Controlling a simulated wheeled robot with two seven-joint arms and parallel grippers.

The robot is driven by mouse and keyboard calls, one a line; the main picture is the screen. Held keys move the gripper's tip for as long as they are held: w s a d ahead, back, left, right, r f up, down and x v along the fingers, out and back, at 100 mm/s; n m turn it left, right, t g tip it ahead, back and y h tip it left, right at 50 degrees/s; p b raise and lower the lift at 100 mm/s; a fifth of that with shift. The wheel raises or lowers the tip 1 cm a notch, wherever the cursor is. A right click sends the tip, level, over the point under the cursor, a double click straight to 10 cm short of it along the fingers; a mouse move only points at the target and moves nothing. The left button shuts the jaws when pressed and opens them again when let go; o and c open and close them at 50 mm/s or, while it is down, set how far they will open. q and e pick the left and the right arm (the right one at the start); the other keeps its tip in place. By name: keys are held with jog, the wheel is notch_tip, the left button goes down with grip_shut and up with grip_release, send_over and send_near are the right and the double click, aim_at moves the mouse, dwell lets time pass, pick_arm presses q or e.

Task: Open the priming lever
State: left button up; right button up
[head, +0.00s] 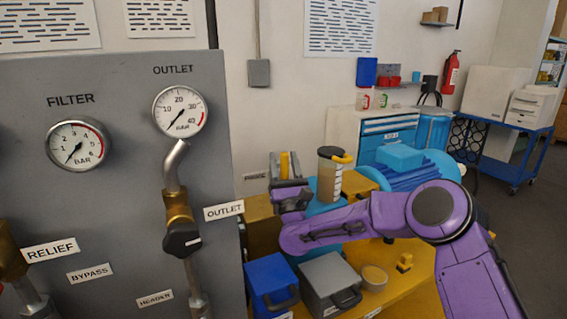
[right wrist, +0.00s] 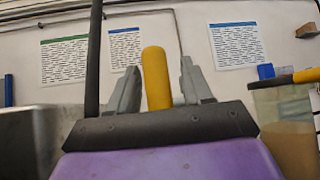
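A yellow upright lever handle (head: 285,165), which looks like the priming lever, stands behind the grey panel's right edge. It also shows in the right wrist view (right wrist: 156,78). My right gripper (head: 284,183) is at this handle. In the right wrist view my right gripper (right wrist: 158,84) is open, one finger on each side of the handle, with a visible gap on both sides. The handle's lower end and pivot are hidden by the gripper. My left gripper is not in view.
A clear reservoir (head: 329,183) with a black cap and a yellow handle (head: 342,158) stands close right of my gripper. The grey gauge panel (head: 110,120) is at left. A blue motor (head: 400,160) is behind my arm.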

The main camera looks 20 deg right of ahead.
jog(key=b+v, duration=0.4)
jog(key=v, duration=0.6)
jog(key=shift+s+f+b, duration=0.15)
jog(key=shift+s+b, duration=0.05)
jog(key=shift+b, duration=0.15)
